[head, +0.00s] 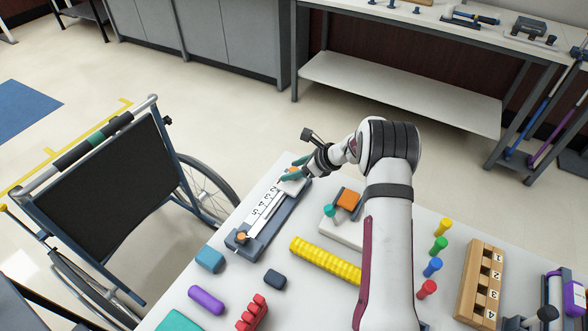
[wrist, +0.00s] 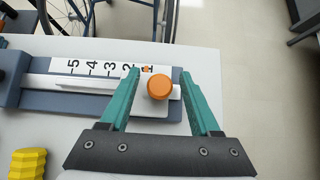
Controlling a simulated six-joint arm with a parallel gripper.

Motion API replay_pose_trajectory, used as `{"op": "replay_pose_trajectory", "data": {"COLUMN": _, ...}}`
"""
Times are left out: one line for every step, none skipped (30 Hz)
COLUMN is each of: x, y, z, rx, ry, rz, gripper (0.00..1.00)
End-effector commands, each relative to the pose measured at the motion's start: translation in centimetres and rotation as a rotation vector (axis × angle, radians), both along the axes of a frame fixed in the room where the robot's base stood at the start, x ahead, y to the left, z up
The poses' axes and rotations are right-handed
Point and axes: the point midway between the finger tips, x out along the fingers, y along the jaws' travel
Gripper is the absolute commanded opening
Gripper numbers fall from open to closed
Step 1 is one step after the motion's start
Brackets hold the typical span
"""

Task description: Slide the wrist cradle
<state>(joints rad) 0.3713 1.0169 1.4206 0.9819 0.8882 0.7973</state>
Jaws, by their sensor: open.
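A blue-grey slide rail (head: 262,228) with a white numbered strip lies along the table's left edge. It also shows in the wrist view (wrist: 50,98), with numbers running from 5 down to 1. A white carriage (wrist: 150,110) with a round orange knob (wrist: 159,85) sits at the rail's 1 end; I take this for the wrist cradle. My gripper (wrist: 160,74) is open, its teal fingers on either side of the knob with gaps showing. In the head view my gripper (head: 295,166) is over the rail's far end and partly hides the carriage.
A yellow ridged roll (head: 325,262), a blue block (head: 210,259), a dark block (head: 275,279) and a purple bar (head: 206,300) lie nearby on the table. A wheelchair (head: 100,190) stands left of the table. Coloured pegs (head: 433,267) stand to the right.

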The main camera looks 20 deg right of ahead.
Motion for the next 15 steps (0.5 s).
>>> {"op": "replay_pose_trajectory", "data": {"x": -0.01, "y": -0.01, "z": 0.01, "rx": 0.000, "ry": 0.000, "rz": 0.000, "gripper": 0.61}}
{"op": "replay_pose_trajectory", "data": {"x": -0.02, "y": -0.01, "z": 0.01, "rx": 0.000, "ry": 0.000, "rz": 0.000, "gripper": 0.56}}
{"op": "replay_pose_trajectory", "data": {"x": -0.02, "y": -0.01, "z": 0.01, "rx": 0.000, "ry": 0.000, "rz": 0.000, "gripper": 0.49}}
{"op": "replay_pose_trajectory", "data": {"x": -0.02, "y": -0.02, "z": 0.01, "rx": 0.000, "ry": 0.000, "rz": 0.000, "gripper": 0.43}}
{"op": "replay_pose_trajectory", "data": {"x": -0.03, "y": -0.01, "z": 0.01, "rx": 0.000, "ry": 0.000, "rz": 0.000, "gripper": 0.38}}
{"op": "replay_pose_trajectory", "data": {"x": -0.03, "y": -0.01, "z": 0.01, "rx": 0.000, "ry": 0.000, "rz": 0.000, "gripper": 0.31}}
{"op": "replay_pose_trajectory", "data": {"x": -0.03, "y": -0.01, "z": 0.01, "rx": 0.000, "ry": 0.000, "rz": 0.000, "gripper": 0.25}}
{"op": "replay_pose_trajectory", "data": {"x": -0.03, "y": -0.02, "z": 0.02, "rx": 0.000, "ry": 0.000, "rz": 0.000, "gripper": 0.20}}
{"op": "replay_pose_trajectory", "data": {"x": -0.03, "y": -0.02, "z": 0.02, "rx": 0.000, "ry": 0.000, "rz": 0.000, "gripper": 0.13}}
{"op": "replay_pose_trajectory", "data": {"x": -0.03, "y": -0.02, "z": 0.02, "rx": 0.000, "ry": 0.000, "rz": 0.000, "gripper": 0.07}}
{"op": "replay_pose_trajectory", "data": {"x": -0.04, "y": -0.02, "z": 0.01, "rx": 0.000, "ry": 0.000, "rz": 0.000, "gripper": 0.02}}
{"op": "replay_pose_trajectory", "data": {"x": -0.04, "y": -0.02, "z": 0.01, "rx": 0.000, "ry": 0.000, "rz": 0.000, "gripper": 0.00}}
{"op": "replay_pose_trajectory", "data": {"x": -0.04, "y": -0.03, "z": 0.02, "rx": 0.000, "ry": 0.000, "rz": 0.000, "gripper": 0.00}}
{"op": "replay_pose_trajectory", "data": {"x": -0.04, "y": -0.03, "z": 0.02, "rx": 0.000, "ry": 0.000, "rz": 0.000, "gripper": 0.00}}
{"op": "replay_pose_trajectory", "data": {"x": -0.04, "y": -0.03, "z": 0.02, "rx": 0.000, "ry": 0.000, "rz": 0.000, "gripper": 0.00}}
